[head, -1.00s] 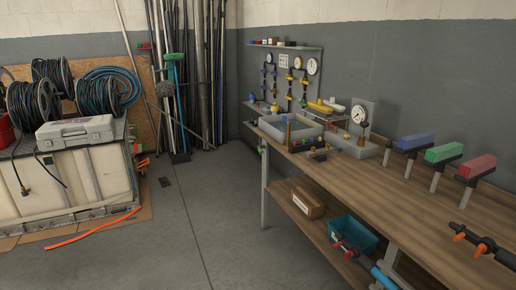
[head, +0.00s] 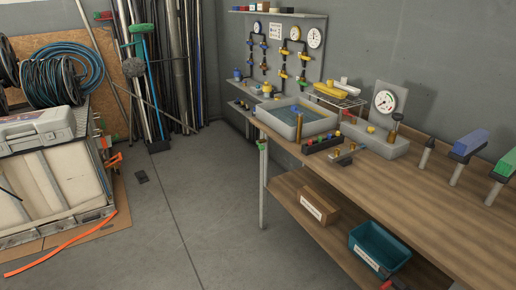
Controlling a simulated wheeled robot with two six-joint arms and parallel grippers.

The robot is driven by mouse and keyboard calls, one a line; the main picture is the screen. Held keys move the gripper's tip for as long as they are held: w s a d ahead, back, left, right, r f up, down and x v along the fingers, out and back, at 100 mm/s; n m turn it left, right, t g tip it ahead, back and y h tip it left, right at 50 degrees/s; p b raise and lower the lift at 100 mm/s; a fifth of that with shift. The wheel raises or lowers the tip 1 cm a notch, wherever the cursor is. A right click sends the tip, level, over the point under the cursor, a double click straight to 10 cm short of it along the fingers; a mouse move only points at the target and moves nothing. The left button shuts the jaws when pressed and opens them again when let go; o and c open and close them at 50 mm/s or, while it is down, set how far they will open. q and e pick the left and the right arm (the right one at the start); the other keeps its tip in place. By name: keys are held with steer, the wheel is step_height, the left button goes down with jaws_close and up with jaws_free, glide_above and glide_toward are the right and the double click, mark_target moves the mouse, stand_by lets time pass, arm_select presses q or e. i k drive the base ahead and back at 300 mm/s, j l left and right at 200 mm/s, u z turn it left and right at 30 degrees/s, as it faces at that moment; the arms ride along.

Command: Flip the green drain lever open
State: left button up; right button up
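A small green lever-like piece (head: 262,146) shows at the near left corner of the workbench (head: 420,195), just above its front leg. It hangs below the grey water basin (head: 304,117); its exact angle is too small to tell. A larger green block (head: 509,164) on a metal post stands at the right edge, partly cut off. My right gripper is out of view.
A blue block (head: 470,143) on posts, a gauge (head: 385,102) and a black fitting block (head: 322,144) stand on the bench. A cardboard box (head: 307,206) and teal bin (head: 378,249) sit on the lower shelf.

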mark_target(260, 147)
steer(key=i+j, duration=0.2)
steer(key=i, duration=0.15)
steer(key=i+j, duration=0.2)
steer(key=i, duration=0.15)
steer(key=i+j+z, duration=0.1)
steer(key=i+j, duration=0.5)
steer(key=j, duration=0.15)
steer(key=i+j+z, duration=0.25)
steer(key=i+j, duration=0.3)
steer(key=j, duration=0.25)
steer(key=i+j, duration=0.25)
steer(key=j, duration=0.2)
steer(key=j+z, duration=0.1)
steer(key=j, duration=0.65)
